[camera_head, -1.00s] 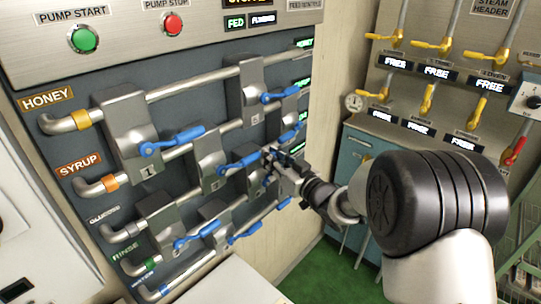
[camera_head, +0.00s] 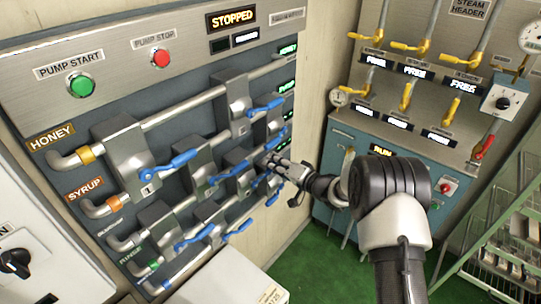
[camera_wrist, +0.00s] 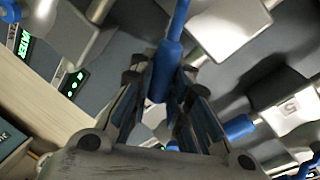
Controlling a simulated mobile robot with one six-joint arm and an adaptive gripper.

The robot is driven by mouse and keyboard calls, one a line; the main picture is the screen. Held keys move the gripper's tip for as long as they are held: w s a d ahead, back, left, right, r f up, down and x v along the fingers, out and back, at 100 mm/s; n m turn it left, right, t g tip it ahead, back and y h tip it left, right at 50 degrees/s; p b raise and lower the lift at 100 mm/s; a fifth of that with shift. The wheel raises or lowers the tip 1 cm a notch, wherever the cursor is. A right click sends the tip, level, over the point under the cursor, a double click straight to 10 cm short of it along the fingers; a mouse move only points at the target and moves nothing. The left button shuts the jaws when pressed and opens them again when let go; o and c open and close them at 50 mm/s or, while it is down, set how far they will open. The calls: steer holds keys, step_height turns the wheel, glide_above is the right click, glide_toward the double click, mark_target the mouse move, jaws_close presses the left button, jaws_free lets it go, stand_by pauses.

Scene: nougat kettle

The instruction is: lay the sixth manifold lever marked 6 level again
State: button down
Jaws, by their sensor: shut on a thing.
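The manifold panel (camera_head: 185,125) carries several blue levers on grey valve blocks. The sixth lever's mark cannot be read in either view. My gripper (camera_head: 272,163) is at the right-middle of the panel. In the wrist view, my gripper (camera_wrist: 160,85) is shut on a blue lever handle (camera_wrist: 173,50), which runs from the top edge down between the fingers. My fingers hide part of this lever and I see no number on it. Other levers are the one on the block marked 1 (camera_head: 172,163), one at upper right (camera_head: 266,107) and a low one (camera_head: 194,238).
Pipes marked HONEY (camera_head: 65,160) and SYRUP (camera_head: 95,210) enter from the left. A lit display reads STOPPED (camera_head: 231,18). The steam header (camera_head: 425,75) with yellow levers and a teal cabinet (camera_head: 340,150) stand right. A white box (camera_head: 235,280) is below the panel.

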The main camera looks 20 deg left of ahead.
steer(key=shift+w+d+f+m+g+p, duration=0.15)
steer(key=shift+f+m+g, duration=0.15)
steer(key=shift+f+m, duration=0.55)
steer(key=shift+w+d+f+m+g+p, duration=0.1)
steer(key=shift+w+f+m+g, duration=0.15)
steer(key=shift+f+m, duration=0.55)
steer(key=shift+w+d+f+m+g+p, duration=0.15)
steer(key=shift+f+m+g, duration=0.2)
steer(key=shift+f+m, duration=0.5)
steer(key=shift+a, duration=0.1)
steer(key=c, duration=1.5)
jaws_free()
steer(key=shift+r, duration=0.1)
steer(key=v, duration=1.2)
steer(key=shift+s, duration=0.1)
